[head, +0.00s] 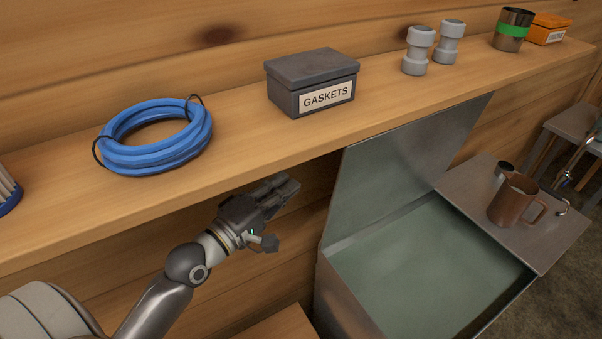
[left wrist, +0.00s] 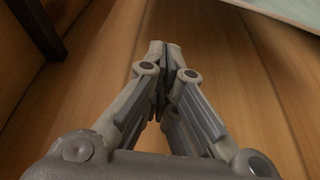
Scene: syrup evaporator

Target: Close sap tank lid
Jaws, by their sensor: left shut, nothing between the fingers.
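The sap tank (head: 340,300) is a grey metal box at the lower right of the head view, with pale greenish liquid (head: 430,265) showing inside. Its hinged lid (head: 400,160) stands raised at the back, its top near the shelf edge. A fixed metal cover (head: 530,230) spans the tank's right part. My left gripper (head: 290,185) is shut and empty, below the shelf and left of the raised lid, apart from it. In the left wrist view its fingertips (left wrist: 165,50) meet in front of wooden boards. A pale grey-green panel edge (left wrist: 290,10) shows top right. My right gripper is not in view.
The wooden shelf (head: 240,130) above holds a blue hose coil (head: 155,150), a gaskets box (head: 312,82), grey fittings (head: 418,50) and a metal can (head: 512,30).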

